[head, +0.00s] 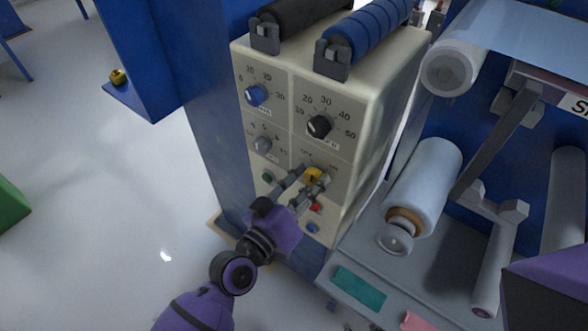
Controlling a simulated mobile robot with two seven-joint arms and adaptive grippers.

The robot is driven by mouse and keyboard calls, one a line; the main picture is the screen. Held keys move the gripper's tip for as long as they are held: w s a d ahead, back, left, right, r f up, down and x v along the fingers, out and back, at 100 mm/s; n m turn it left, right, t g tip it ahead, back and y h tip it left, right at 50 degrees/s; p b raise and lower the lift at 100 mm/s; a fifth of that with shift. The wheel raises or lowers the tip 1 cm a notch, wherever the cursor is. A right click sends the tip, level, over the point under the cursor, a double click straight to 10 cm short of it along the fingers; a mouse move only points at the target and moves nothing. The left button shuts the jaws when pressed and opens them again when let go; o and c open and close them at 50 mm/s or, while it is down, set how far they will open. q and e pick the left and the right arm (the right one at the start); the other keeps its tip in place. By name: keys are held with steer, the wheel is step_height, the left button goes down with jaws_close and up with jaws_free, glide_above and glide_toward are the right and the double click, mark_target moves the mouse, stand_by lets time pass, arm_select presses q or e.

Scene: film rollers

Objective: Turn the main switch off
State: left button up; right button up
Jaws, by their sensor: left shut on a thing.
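The main switch looks to be the yellow knob (313,175) at the lower right of the cream control panel (290,130). My left gripper (308,184) reaches up to the panel from below, with its fingers shut on the yellow knob. The fingers partly cover the knob and its labels, so I cannot read its setting. My right gripper is not in view; only a purple part of my own body shows at the lower right edge.
A red button (315,208), a green button (268,177) and a blue button (313,228) lie close to the gripper. Film rollers (428,180) stand at right.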

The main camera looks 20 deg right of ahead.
arm_select(q)
steer(key=n, duration=0.4)
steer(key=shift+s+d, duration=0.15)
steer(key=shift+r+n, duration=0.15)
steer(key=shift+n, duration=1.65)
steer(key=shift+c, duration=0.2)
steer(key=o, duration=1.1)
steer(key=shift+s+a, duration=0.1)
steer(key=shift+a, duration=0.3)
steer(key=v, duration=1.1)
steer(key=shift+s, duration=0.2)
